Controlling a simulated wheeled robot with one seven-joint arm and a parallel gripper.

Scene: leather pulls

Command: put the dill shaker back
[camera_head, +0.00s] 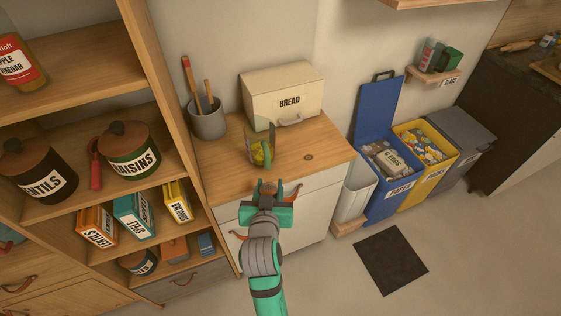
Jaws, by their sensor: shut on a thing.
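My gripper (268,188) is in the middle of the view, in front of the white cabinet's top drawer and just below the counter edge. It is shut on a small brownish thing, mostly hidden between the fingers. I cannot tell whether this is the dill shaker, and no dill label is readable anywhere. An orange-brown leather pull (297,190) shows just right of my gripper, and part of another pull (237,235) shows lower left of it.
The wooden counter (321,147) holds a bread box (282,92), a grey utensil pot (208,119) and a clear glass (250,145) with yellow-green contents. Open shelves (75,88) with jars and boxes stand left. Bins (385,205) stand right. A small wall shelf (437,76) holds two items.

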